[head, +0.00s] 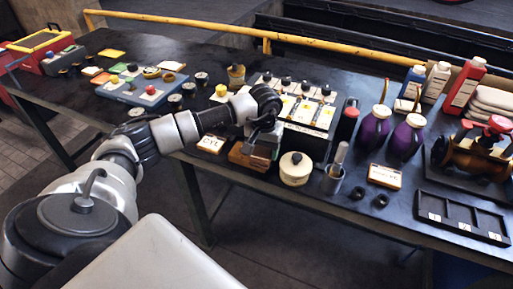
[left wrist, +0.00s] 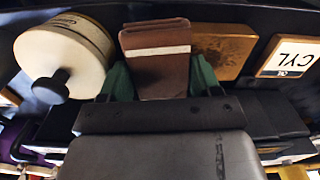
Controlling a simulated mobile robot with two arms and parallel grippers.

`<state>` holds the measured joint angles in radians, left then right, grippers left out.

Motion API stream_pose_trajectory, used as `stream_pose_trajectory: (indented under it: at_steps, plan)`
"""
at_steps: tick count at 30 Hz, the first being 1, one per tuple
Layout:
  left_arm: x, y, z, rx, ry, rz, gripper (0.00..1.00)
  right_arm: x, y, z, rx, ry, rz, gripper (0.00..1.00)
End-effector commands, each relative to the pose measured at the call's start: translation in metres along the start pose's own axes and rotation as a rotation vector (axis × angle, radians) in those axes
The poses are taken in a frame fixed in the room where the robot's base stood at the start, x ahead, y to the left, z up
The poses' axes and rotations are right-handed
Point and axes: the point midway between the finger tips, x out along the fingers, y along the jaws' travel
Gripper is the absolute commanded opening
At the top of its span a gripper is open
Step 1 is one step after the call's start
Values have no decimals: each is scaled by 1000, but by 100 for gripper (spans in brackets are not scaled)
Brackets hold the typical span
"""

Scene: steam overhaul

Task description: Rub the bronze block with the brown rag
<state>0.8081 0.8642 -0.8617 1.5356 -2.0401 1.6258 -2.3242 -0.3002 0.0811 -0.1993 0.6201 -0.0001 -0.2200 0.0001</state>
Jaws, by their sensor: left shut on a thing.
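The brown rag (left wrist: 155,60) is a folded dark brown cloth with a pale stripe across it. My left gripper (left wrist: 158,78) is shut on the rag, with a green fingertip on each side of it. The bronze block (left wrist: 224,48) lies flat just right of the rag in the left wrist view. I cannot tell whether the rag touches it. In the head view my left gripper (head: 263,142) reaches down at the table's front edge and partly hides the rag. The bronze block (head: 239,157) is beside it on the left. My right gripper is not in view.
A CYL card (head: 211,143) lies left of the block. A case with pale cards (head: 305,112) is behind. A yellow rail (head: 300,40) runs along the back.

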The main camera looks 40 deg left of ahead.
Motion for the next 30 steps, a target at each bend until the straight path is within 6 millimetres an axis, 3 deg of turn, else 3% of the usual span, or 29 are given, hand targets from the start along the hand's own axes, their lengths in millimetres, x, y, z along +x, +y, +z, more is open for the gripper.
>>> stream_pose_trajectory:
  at_steps: [5,16,30]
  plan:
    - [3,14,2,2,-2,1,44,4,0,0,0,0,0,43]
    - [1,15,3,2,-5,1,44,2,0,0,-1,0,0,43]
    - [-46,14,2,1,-1,1,44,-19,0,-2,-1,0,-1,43]
